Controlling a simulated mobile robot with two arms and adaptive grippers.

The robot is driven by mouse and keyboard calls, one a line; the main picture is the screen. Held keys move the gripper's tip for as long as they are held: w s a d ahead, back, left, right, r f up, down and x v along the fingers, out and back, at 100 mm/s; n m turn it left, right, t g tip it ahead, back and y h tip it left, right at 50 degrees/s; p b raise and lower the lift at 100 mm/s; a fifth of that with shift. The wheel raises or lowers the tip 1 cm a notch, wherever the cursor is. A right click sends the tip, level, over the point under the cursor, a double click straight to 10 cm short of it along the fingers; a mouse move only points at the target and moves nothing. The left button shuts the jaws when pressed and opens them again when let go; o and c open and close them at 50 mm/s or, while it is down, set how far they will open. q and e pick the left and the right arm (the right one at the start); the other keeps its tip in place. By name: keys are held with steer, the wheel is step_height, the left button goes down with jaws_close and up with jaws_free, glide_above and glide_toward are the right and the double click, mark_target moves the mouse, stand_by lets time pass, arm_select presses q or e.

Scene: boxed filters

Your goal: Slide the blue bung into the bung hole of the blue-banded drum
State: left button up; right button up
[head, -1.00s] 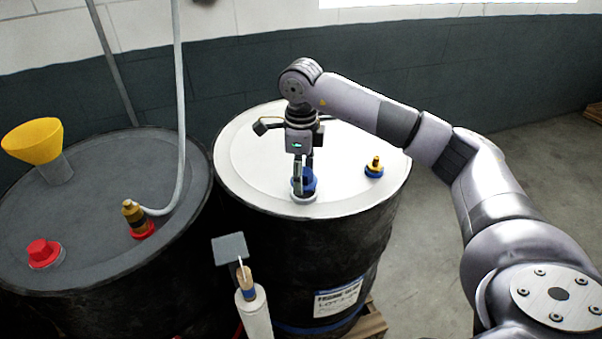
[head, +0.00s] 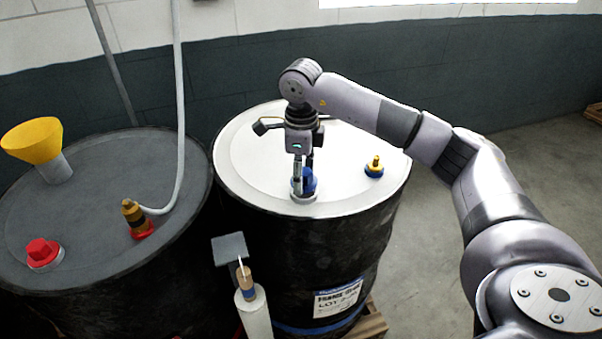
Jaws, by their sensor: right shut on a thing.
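The blue-banded drum (head: 265,160) has a white top and a blue band low on its dark side. The blue bung (head: 309,182) is at the near part of the drum's top, over the pale ring of the bung hole (head: 303,198). My right gripper (head: 303,184) points down from above and is shut on the blue bung. The gripper's fingers partly cover the bung, and I cannot tell how deep it sits in the hole. My left gripper is not in view.
A second blue fitting with a brass top (head: 374,167) stands right of the bung. A grey-topped drum (head: 90,215) at left carries a yellow funnel (head: 33,141), a red bung (head: 42,251) and a brass fitting with a hose (head: 134,217). A small stand (head: 252,306) is in front.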

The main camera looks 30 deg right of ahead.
steer(key=shift+f+b, duration=0.75)
steer(key=shift+f, duration=0.4)
steer(key=o, duration=1.2)
steer(key=shift+r, duration=0.2)
step_height(320, 180, up, 12)
steer(key=shift+f, duration=0.15)
